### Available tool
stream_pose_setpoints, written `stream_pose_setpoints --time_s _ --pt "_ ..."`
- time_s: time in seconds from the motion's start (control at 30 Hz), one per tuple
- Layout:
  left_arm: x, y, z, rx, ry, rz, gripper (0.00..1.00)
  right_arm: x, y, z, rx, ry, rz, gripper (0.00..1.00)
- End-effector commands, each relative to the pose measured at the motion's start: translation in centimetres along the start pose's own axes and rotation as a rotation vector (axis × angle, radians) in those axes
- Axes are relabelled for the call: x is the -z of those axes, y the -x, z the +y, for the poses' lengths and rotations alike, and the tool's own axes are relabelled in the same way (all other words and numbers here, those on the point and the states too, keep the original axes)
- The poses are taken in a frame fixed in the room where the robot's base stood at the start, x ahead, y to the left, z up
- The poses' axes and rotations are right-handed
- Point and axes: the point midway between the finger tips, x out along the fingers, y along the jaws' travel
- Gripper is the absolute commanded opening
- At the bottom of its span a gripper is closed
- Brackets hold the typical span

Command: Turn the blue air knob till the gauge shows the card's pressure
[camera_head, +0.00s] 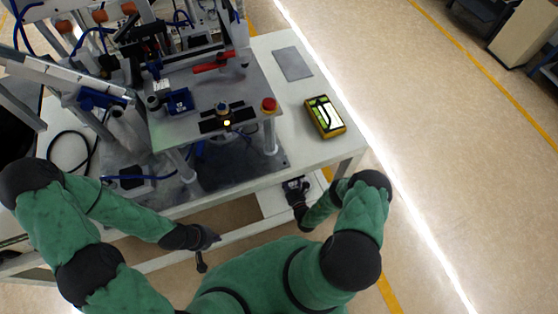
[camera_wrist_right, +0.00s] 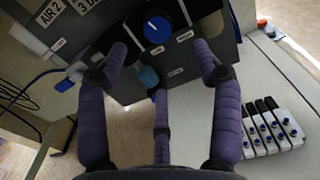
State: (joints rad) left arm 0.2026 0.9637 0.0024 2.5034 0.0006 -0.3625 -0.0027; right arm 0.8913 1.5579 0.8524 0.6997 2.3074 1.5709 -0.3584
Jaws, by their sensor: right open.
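The blue air knob (camera_wrist_right: 157,30) is on a dark panel at the top of the right wrist view, with a white pointer mark on it. My right gripper (camera_wrist_right: 160,62) is open and empty; its fingers are spread below and to either side of the knob, apart from it. In the head view my right gripper (camera_head: 296,189) is at the table's front edge, small and partly hidden. My left gripper (camera_head: 204,250) hangs in front of the table, away from the machine; its finger opening is unclear. I cannot make out the gauge or the pressure card.
Labels "AIR 2" (camera_wrist_right: 47,14) and "3 D..." mark the panel. A light blue fitting (camera_wrist_right: 148,77) is below the knob. A valve bank (camera_wrist_right: 270,130) stands at right. The machine (camera_head: 215,95) fills the table's left; a yellow meter (camera_head: 325,116) lies on the white table (camera_head: 290,95).

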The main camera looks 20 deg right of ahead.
Motion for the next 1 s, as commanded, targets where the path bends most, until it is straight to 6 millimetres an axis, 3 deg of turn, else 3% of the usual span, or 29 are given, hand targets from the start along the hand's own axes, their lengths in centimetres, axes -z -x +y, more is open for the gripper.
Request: stream_pose_setpoints --time_s 0.2,0.43,0.63,0.93,1.0 --pt "0.0 -0.9 -0.3 0.0 0.0 0.0 0.0 0.1 -4.1 0.2 -0.006 0.002 -0.003 0.66" --pt "0.1 -1.6 -0.6 0.0 0.0 0.0 0.0 0.1 -7.4 0.2 -0.005 0.001 -0.002 0.66" --pt "0.1 -1.8 -0.6 0.0 0.0 0.0 0.0 0.0 -8.7 0.1 -0.004 -0.001 0.0 0.66" --pt "0.1 -1.8 -0.6 0.0 0.0 0.0 0.0 0.0 -8.8 0.1 -0.003 -0.001 0.0 0.66" --pt "0.1 -1.8 -0.6 0.0 0.0 0.0 0.0 0.0 -8.8 0.1 -0.003 -0.001 0.0 0.46"
